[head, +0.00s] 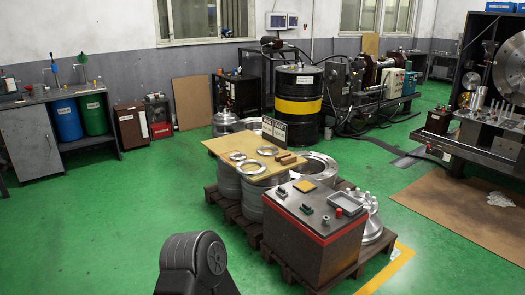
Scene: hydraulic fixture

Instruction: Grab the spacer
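Several metal rings lie flat on a tan board: a larger ring (251,168) near its front, a small ring (238,156) behind it and another ring (268,150) further right. I cannot tell which of them, if any, is the spacer. The tan board (222,146) rests on grey drums. A dark rounded link of my own arm shows at the bottom, left of centre, well short of the board. Neither of my grippers is in view.
Brown blocks (288,160) lie on the board's right end. A dark red-edged box (310,240) with a grey tray (345,203) on top stands in front, on a wooden pallet (236,216). A black-yellow barrel (298,104) stands behind. Green floor (90,225) is clear at left.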

